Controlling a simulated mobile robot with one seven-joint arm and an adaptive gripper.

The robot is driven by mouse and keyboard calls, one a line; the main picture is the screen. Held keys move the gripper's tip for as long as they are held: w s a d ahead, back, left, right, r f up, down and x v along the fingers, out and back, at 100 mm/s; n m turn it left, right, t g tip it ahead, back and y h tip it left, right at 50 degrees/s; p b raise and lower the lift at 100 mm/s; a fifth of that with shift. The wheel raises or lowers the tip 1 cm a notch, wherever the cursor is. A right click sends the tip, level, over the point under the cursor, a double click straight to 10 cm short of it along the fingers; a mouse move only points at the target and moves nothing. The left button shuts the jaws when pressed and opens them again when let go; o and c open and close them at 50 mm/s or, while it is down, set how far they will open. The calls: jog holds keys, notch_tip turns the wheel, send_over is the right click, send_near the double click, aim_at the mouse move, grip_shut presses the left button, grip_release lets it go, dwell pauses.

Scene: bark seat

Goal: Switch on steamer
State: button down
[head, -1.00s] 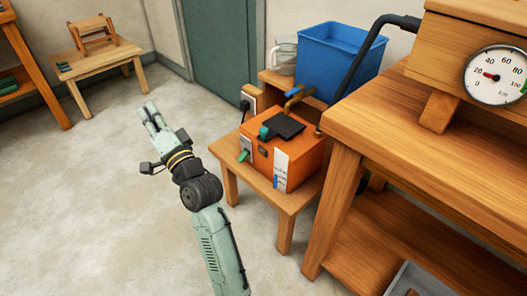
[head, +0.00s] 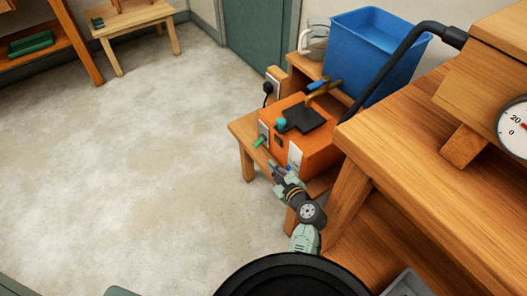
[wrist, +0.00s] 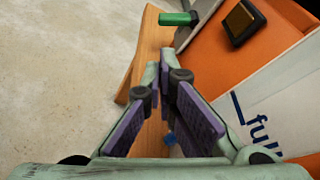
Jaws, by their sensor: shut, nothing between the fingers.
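The steamer is an orange box (head: 322,153) with a black lid plate (head: 303,118) and a cyan knob (head: 281,123). It sits on a low wooden bench. A green lever (head: 260,141) sticks out of its front face; it also shows in the wrist view (wrist: 178,18). A dark switch with an amber face (wrist: 243,22) is on the same face, right of the lever. A pale strip marked "full" (wrist: 262,110) is further right. My gripper (head: 274,169) is shut and empty, just in front of this face; its fingertips (wrist: 160,72) appear apart from lever and switch.
A taller wooden bench (head: 430,140) stands close on the right. The floor (head: 130,170) on the left is clear.

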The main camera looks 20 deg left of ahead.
aim_at(259, 142)
jog(key=shift+w+a, duration=0.1)
jog(key=x, duration=1)
jog(key=shift+r+p, duration=0.1)
jog(key=shift+p, duration=0.35)
